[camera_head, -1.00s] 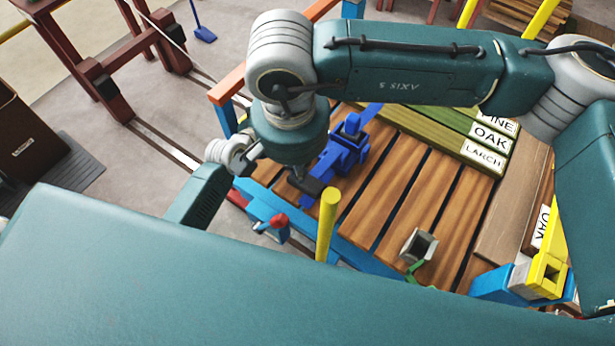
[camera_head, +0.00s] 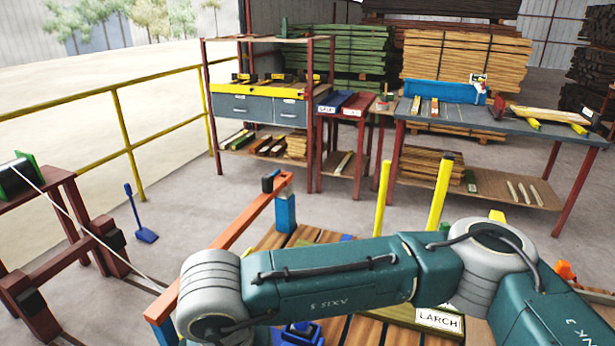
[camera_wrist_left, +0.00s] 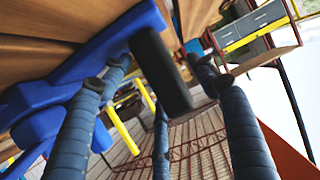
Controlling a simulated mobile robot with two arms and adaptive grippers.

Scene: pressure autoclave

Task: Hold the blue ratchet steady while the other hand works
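The blue ratchet (camera_head: 303,333) shows only in part at the bottom edge of the head view, behind an arm that comes in from the right. In the left wrist view a large blue body (camera_wrist_left: 95,55), which looks like the ratchet, fills the left side. My left gripper (camera_wrist_left: 158,72) has its dark wrapped fingers spread wide. A black bar (camera_wrist_left: 160,70) stands between them, with gaps visible on both sides; I cannot tell whether anything touches it. My left gripper is out of the head view. My right gripper is hidden or out of frame.
A slatted wooden bed with a LARCH label (camera_head: 439,320) lies under the arm. An orange rail (camera_head: 232,240) and yellow posts (camera_head: 439,192) rise around it. A shelf with drawers (camera_head: 262,108) and a workbench (camera_head: 500,122) stand behind. The floor between is mostly clear.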

